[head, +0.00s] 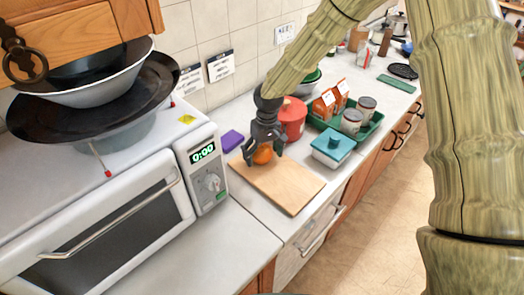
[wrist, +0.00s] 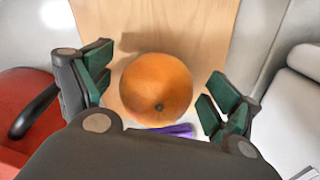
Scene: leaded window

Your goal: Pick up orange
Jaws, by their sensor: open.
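The orange (head: 263,154) sits on a wooden cutting board (head: 284,187) on the counter. In the wrist view the orange (wrist: 156,88) lies between the two fingers, with a gap on each side. My gripper (head: 263,150) points down over the orange, its dark fingers on either side of it. In the wrist view my gripper (wrist: 157,100) is open with green finger pads. The lower edge of the orange is close to the palm in that view. The fingers hide part of the orange in the head view.
A microwave (head: 120,200) with stacked bowls stands left of the board. A red pot (head: 292,118) is just behind the gripper. A teal-lidded container (head: 333,146) and a green tray (head: 366,133) with cartons and cans are to the right. A purple object (head: 232,140) lies behind the board.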

